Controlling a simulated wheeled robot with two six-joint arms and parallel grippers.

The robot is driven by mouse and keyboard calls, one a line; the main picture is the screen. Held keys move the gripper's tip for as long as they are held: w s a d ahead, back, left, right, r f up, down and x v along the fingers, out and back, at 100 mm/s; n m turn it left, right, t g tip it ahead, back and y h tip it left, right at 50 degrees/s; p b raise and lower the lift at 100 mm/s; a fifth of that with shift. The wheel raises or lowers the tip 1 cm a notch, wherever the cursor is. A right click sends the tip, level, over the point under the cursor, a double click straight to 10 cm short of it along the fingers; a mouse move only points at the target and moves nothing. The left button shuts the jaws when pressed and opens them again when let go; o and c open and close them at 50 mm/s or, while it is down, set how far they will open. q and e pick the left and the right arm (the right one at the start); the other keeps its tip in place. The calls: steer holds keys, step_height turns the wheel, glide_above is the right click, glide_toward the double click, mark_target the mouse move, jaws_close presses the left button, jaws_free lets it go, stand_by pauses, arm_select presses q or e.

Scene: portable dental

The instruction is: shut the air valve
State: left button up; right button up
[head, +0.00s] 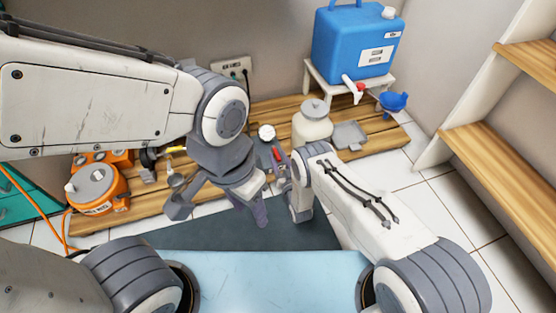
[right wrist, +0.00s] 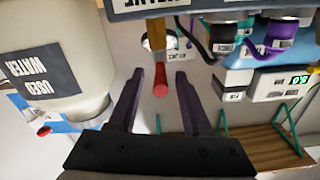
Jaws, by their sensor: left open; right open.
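A red-tipped lever on a tan stem (right wrist: 160,80) shows in the right wrist view and looks like the valve handle. My right gripper (right wrist: 160,72) is open, with one dark finger on each side of the red tip and a gap on both sides. In the head view a small red part (head: 277,154) shows beside my right gripper (head: 286,178), which is mostly hidden by its own arm. My left gripper (head: 220,210) is open and empty over the dark mat. No label naming the air valve is readable.
An orange compressor (head: 97,187) stands at the left on the wooden platform (head: 262,104). A white bottle (head: 312,125) is close to my right wrist. A blue tank (head: 352,42) stands on a white stool behind. Shelves (head: 500,160) are at the right.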

steer(key=shift+w+a, duration=0.1)
steer(key=shift+w, duration=0.25)
jaws_close()
stand_by(1.2)
